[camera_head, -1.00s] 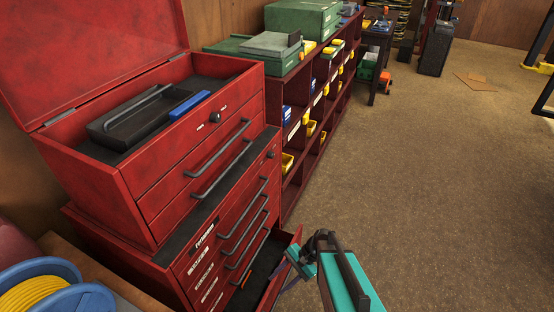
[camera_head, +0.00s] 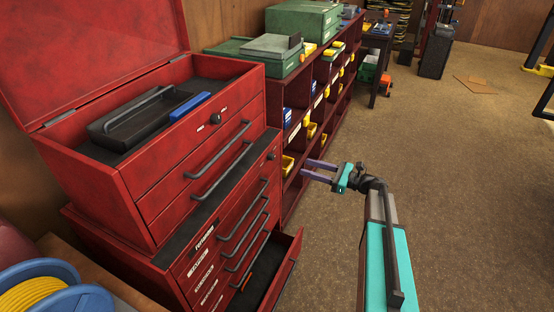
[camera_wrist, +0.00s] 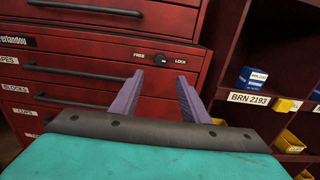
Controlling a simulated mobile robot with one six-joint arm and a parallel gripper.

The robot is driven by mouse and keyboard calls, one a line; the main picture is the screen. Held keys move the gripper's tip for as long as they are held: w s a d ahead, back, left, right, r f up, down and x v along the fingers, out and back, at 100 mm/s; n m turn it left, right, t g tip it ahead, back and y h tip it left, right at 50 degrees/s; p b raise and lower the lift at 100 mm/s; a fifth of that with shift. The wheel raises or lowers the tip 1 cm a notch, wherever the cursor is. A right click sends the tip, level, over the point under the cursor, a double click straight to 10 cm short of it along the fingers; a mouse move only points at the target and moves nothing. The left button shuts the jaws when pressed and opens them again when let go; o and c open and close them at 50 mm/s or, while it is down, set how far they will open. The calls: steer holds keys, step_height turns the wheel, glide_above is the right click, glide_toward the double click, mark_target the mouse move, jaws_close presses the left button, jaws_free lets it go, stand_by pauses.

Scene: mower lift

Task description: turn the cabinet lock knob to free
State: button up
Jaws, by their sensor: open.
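The red tool cabinet (camera_head: 205,245) stands at the left, its front facing right. Its lock knob (camera_head: 271,155) is a small dark knob near the top right of that front. In the wrist view the knob (camera_wrist: 159,59) sits between a FREE label on its left and a LOCK label on its right; its pointing direction is too small to tell. My gripper (camera_head: 308,169) is open and empty, with purple fingers pointing left towards the cabinet. It is right of the knob and apart from it. In the wrist view, the knob shows just above the gap between the fingertips (camera_wrist: 160,77).
A red top chest (camera_head: 200,150) with its lid raised stands on the cabinet and has its own knob (camera_head: 215,117). A low cabinet drawer (camera_head: 262,280) is pulled out. A shelf (camera_head: 300,105) with bins stands behind. The floor (camera_head: 430,180) to the right is clear.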

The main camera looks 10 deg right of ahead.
mark_target(274, 157)
steer(key=shift+w+r, duration=0.1)
stand_by(0.3)
steer(key=p+x, duration=0.4)
steer(key=x, duration=0.9)
steer(key=shift+w+a, duration=0.2)
steer(key=shift+a, duration=0.1)
steer(key=c, duration=1.1)
steer(key=shift+o, duration=0.2)
steer(key=shift+a, duration=0.25)
steer(key=shift+d, duration=0.2)
